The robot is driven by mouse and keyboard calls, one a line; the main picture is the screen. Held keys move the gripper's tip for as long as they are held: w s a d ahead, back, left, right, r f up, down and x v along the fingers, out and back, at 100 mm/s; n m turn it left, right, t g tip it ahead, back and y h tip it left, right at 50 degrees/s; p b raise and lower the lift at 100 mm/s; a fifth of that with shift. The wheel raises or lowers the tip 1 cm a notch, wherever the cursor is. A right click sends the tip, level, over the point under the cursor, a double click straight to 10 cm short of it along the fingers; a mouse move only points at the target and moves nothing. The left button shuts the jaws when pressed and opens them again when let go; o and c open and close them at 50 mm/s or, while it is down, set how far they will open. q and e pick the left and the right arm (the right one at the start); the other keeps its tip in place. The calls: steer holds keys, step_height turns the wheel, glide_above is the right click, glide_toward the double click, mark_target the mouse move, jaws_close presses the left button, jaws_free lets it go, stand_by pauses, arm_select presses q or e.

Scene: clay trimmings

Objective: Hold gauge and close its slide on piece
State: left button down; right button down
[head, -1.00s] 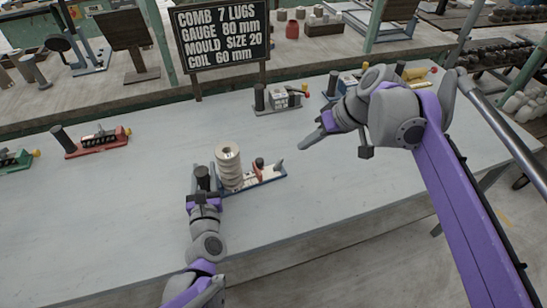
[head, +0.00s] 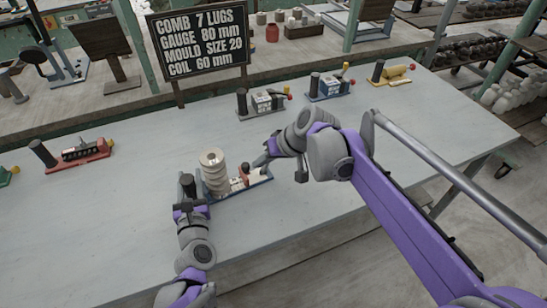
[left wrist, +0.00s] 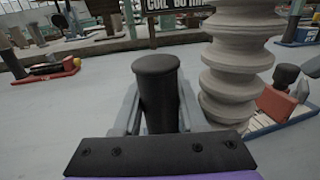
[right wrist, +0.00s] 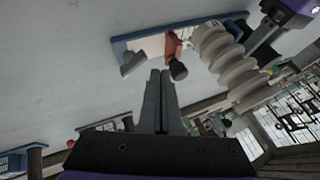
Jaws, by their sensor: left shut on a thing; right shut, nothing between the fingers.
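The gauge (head: 238,193) is a blue-based tool with a pale scale, lying on the table at the front middle. Its black upright handle (left wrist: 158,88) stands at its left end, and my left gripper (head: 188,197) is shut on it. The ribbed pale clay piece (head: 214,173) stands upright on the gauge beside the handle. A red slide (right wrist: 173,46) with a dark knob (right wrist: 178,71) is on the gauge to the right of the piece; whether they touch is unclear. My right gripper (right wrist: 161,78) is shut and empty, its tips close to the knob and gauge end.
Similar tools with red (head: 80,153), grey (head: 262,102), blue (head: 328,86) and yellow (head: 392,72) parts stand along the table's back. A sign (head: 198,42) reads "GAUGE 80 mm" among other lines. Free table lies left of the gauge.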

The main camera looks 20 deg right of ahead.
mark_target(247, 177)
steer(key=shift+a, duration=0.25)
steer(key=a, duration=0.4)
steer(key=shift+s, duration=0.4)
steer(key=d, duration=0.4)
steer(key=shift+s+d+r, duration=0.3)
steer(key=shift+d+r, duration=0.05)
steer(key=v, duration=0.9)
steer(key=shift+a+r, duration=0.1)
